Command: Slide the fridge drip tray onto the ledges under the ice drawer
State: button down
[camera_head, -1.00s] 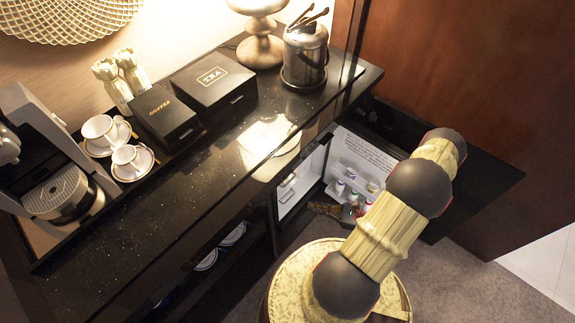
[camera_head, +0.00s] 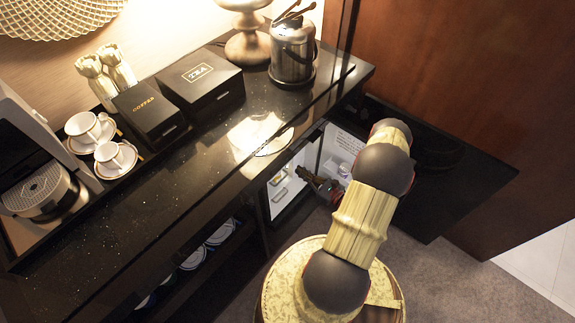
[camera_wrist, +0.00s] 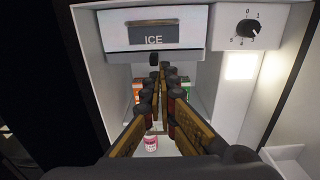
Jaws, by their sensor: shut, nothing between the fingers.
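The ice drawer (camera_wrist: 153,36), a white front with a dark ICE label, is at the top of the fridge compartment in the wrist view. A thin pale strip (camera_wrist: 120,57) runs along its lower edge; I cannot tell whether it is the drip tray's front or part of the drawer. A small dark tab (camera_wrist: 154,59) hangs below it. My gripper (camera_wrist: 160,70) points into the fridge just under the drawer, with its fingertips together and nothing visible between them. In the head view my gripper (camera_head: 312,178) is at the fridge opening. The ledges are hidden.
The open fridge (camera_head: 282,187) sits under the black counter (camera_head: 150,215). A dial (camera_wrist: 247,28) and a lit panel (camera_wrist: 241,66) are on its right. A pink-capped jar (camera_wrist: 151,143) and coloured items (camera_wrist: 185,83) stand below and behind my fingers.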

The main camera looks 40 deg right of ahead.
jog(key=w+b, duration=0.2)
jog(key=w, duration=0.5)
jog(key=shift+w+a, duration=0.25)
jog(key=shift+a, duration=0.1)
